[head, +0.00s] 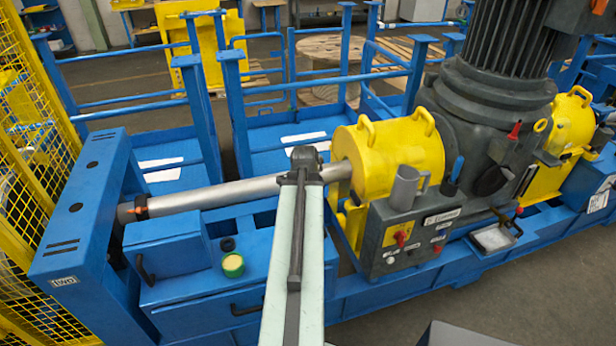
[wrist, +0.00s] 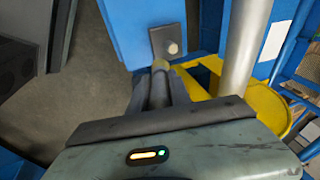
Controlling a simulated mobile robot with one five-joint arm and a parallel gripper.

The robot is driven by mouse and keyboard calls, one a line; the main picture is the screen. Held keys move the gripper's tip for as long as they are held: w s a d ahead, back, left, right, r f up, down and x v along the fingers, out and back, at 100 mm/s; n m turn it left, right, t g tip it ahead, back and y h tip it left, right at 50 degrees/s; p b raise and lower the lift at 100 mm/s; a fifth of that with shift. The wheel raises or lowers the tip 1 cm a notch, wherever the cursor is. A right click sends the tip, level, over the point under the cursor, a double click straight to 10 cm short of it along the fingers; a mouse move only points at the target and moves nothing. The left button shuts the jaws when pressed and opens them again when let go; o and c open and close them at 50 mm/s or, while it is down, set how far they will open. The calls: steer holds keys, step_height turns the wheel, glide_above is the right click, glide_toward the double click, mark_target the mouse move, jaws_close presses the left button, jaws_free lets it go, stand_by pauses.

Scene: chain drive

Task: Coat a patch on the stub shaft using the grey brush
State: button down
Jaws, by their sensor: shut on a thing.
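The stub shaft (head: 235,191) is a long bare grey cylinder running from the blue end frame to the yellow housing in the head view. It also shows upright at the right of the wrist view (wrist: 244,45). Most of the brush is hidden. In the head view my arm crosses in front of the shaft's right part and hides the fingers. In the wrist view the brush tip appears apart from the shaft.
A yellow housing (head: 385,155) stands at the shaft's right end, with a grey control box (head: 390,245) in front. A grey cup (head: 405,188) and a tray (head: 495,238) sit nearby. A green and yellow pot (head: 232,265) stands on the blue base. Blue rails (head: 330,80) are behind.

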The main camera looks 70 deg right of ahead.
steer(key=d+n, duration=0.1)
steer(key=n, duration=0.2)
steer(key=d+n+t+y, duration=0.1)
steer(key=n, duration=0.2)
steer(key=w+n+t+y, duration=0.1)
steer(key=n, duration=0.2)
steer(key=shift+d+r+p, duration=0.25)
steer(key=shift+d+p, duration=0.05)
steer(key=shift+d, duration=0.1)
steer(key=w+d+r+n+g+h+p, duration=0.1)
steer(key=d+n+g, duration=0.2)
steer(key=n, duration=1.4)
steer(key=w+d+r+n+g+p, duration=0.1)
steer(key=w+d+r+n+g, duration=0.15)
steer(key=n, duration=1.35)
steer(key=f+b, duration=0.1)
steer(key=f, duration=0.1)
steer(key=f+b, duration=0.3)
steer(key=b, duration=0.1)
steer(key=shift+s+f, duration=0.3)
steer(key=shift+f, duration=0.1)
steer(key=shift+r, duration=0.1)
